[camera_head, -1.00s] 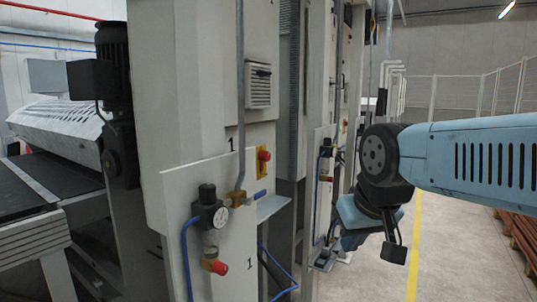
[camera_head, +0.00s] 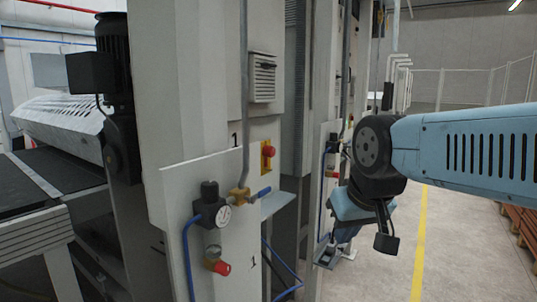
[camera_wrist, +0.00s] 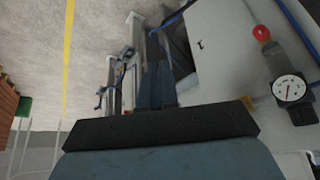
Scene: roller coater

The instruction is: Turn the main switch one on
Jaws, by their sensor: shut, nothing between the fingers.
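The panel marked 1 carries a red knob on a yellow plate (camera_head: 267,153), right of the upper "1" label. It looks like main switch one, but its on or off position is too small to read. My gripper (camera_head: 338,240) is right of the panel, pointing down and away, apart from the knob. In the wrist view its blue-grey fingers (camera_wrist: 157,87) look together, with nothing visible between them. The wrist view does not clearly show the yellow plate.
Below the knob, a pressure gauge (camera_head: 223,214), a red-ended valve (camera_head: 217,267) and a blue-handled valve (camera_head: 259,194) protrude from the panel. A blue hose (camera_head: 187,250) hangs there. A second similar station stands behind. Open floor (camera_head: 455,255) with a yellow line lies right.

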